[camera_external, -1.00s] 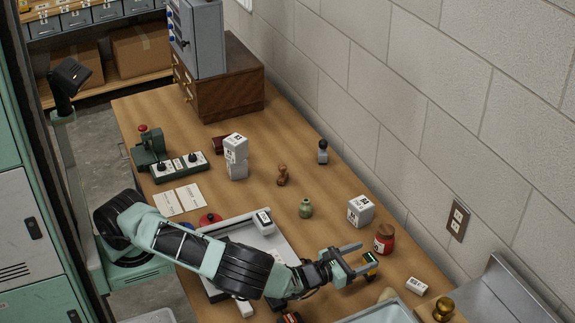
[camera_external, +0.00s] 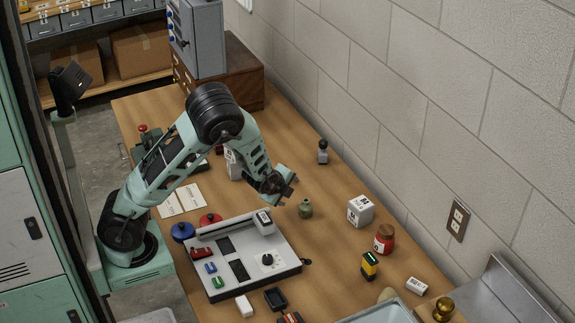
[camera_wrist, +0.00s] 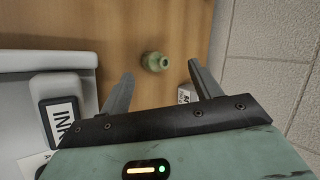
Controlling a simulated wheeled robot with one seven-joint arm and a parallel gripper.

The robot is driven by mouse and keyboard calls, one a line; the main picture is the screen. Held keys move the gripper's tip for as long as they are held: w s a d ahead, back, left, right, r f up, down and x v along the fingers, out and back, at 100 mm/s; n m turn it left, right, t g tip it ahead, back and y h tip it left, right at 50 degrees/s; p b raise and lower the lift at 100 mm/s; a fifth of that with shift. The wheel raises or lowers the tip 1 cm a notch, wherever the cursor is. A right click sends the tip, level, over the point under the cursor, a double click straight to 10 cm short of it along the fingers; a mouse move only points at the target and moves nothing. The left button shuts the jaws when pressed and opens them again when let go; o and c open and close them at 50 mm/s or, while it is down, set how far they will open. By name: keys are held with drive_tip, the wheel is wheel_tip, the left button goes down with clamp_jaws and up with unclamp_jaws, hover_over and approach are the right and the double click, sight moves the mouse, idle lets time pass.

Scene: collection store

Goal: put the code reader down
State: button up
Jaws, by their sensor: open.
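The code reader (camera_external: 370,266), yellow and black with a small green display, stands on the wooden bench right of the grey tray-like unit. Nothing holds it. My gripper (camera_external: 284,196) is above the bench, well up and left of the reader. In the wrist view my gripper (camera_wrist: 160,76) has its two fingers spread wide with nothing between them. A small green bottle (camera_wrist: 154,62) shows on the bench beyond the fingers; the reader is not in that view.
A white cube (camera_external: 360,211) and a red jar (camera_external: 384,239) stand behind the reader. A white labelled block (camera_external: 416,286) lies to its right. The grey unit (camera_external: 286,272) holds several small coloured parts. A black tray (camera_external: 275,299) lies in front. Some bench between reader and bottle is clear.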

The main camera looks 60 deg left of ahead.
drive_tip(key=s+a+r+n+g+h, duration=0.1)
drive_tip(key=s+a+r+n+g, duration=0.1)
drive_tip(key=s+n, duration=0.5)
drive_tip(key=s+a+r+n+g+h, duration=0.1)
drive_tip(key=s+a+r+n, duration=0.3)
drive_tip(key=s, duration=1)
drive_tip(key=s+a+r+n+g+h, duration=0.2)
drive_tip(key=s+r+n+g, duration=0.1)
drive_tip(key=s+n, duration=0.6)
drive_tip(key=shift+s+a+r+n+g, duration=0.25)
drive_tip(key=shift+s+a+n+g, duration=0.2)
drive_tip(key=shift+s, duration=0.35)
